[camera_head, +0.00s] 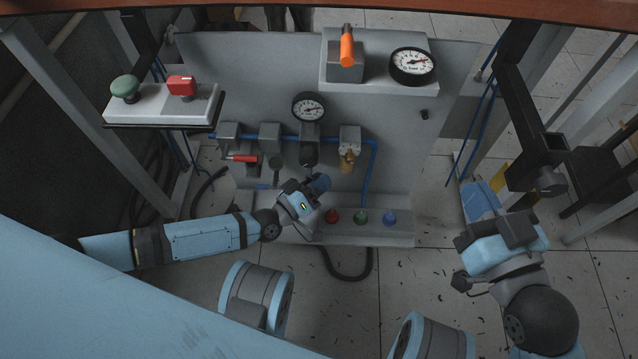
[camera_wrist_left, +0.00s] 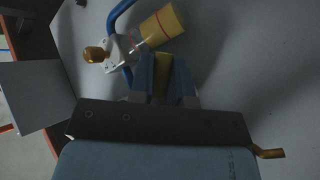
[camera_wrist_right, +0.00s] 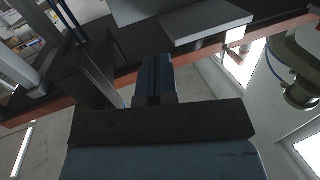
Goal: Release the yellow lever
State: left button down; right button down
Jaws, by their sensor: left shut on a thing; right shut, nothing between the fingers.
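The yellow lever (camera_wrist_left: 162,64) shows in the left wrist view as a short yellow piece between the two blue fingers of my left gripper (camera_wrist_left: 164,76), which is shut on it. In the head view my left gripper (camera_head: 319,184) is at the front of the grey panel, below the gauge, and the lever is hidden there. My right gripper (camera_head: 478,200) is shut and empty, off to the right of the panel. Its closed fingers also show in the right wrist view (camera_wrist_right: 154,80).
A yellow cylinder (camera_wrist_left: 162,25) and a brass knob (camera_wrist_left: 95,54) are close to my left fingers. Red, green and blue buttons (camera_head: 361,217) sit on the ledge below. A red-handled valve (camera_head: 243,158) is to the left. A black post (camera_head: 525,110) stands near my right gripper.

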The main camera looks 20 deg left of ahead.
pick_arm(q)
jog(key=shift+f, duration=0.2)
jog(key=shift+d+r+n+t, duration=0.1)
jog(key=shift+r+n+t, duration=0.2)
jog(key=shift+n+t, duration=0.15)
jog(key=c, duration=1.4)
grip_release()
pick_arm(e)
jog(key=shift+w+d+r+n+t+y, duration=0.3)
jog(key=shift+w+d+r+n+y, duration=0.15)
jog(key=shift+n, duration=0.25)
jog(key=shift+a+h, duration=0.15)
jog(key=shift+h, duration=0.1)
